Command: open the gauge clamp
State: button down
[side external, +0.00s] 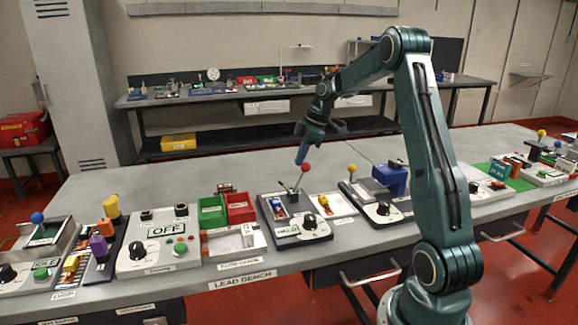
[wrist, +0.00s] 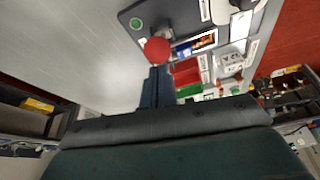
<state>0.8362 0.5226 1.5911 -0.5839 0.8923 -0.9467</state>
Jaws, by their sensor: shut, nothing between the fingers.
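A red ball knob (side external: 306,167) tops a thin lever on a grey-and-black device (side external: 301,231) at the middle of the bench. This lever may be the gauge clamp's handle; the label is too small to read. My gripper (side external: 301,158) is shut and empty, pointing down at the red knob from just above. In the wrist view, the red knob (wrist: 157,50) shows just beyond my gripper's fingertips (wrist: 156,75). I cannot tell whether they touch. The lever stands tilted up, and its lower end is small in view.
Right of it stands a device with a yellow ball lever (side external: 352,168) and a blue block (side external: 390,178). Left are green (side external: 211,211) and red (side external: 241,207) bins and a box with an OFF display (side external: 167,230). The bench's far side (side external: 210,165) is clear.

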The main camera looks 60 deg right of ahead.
jog(key=shift+s+d+f, duration=0.25)
jog(key=shift+s+d, duration=0.25)
jog(key=shift+s, duration=0.05)
jog(key=shift+s+f, duration=0.1)
jog(key=shift+f, duration=0.1)
jog(key=w+a+r, duration=0.2)
jog(key=w+r, duration=0.1)
jog(key=w, duration=0.1)
jog(key=s+d+r, duration=0.4)
jog(key=s+r, duration=0.2)
jog(key=shift+s+d, duration=0.15)
jog(key=shift+d, duration=0.25)
dwell(0.3)
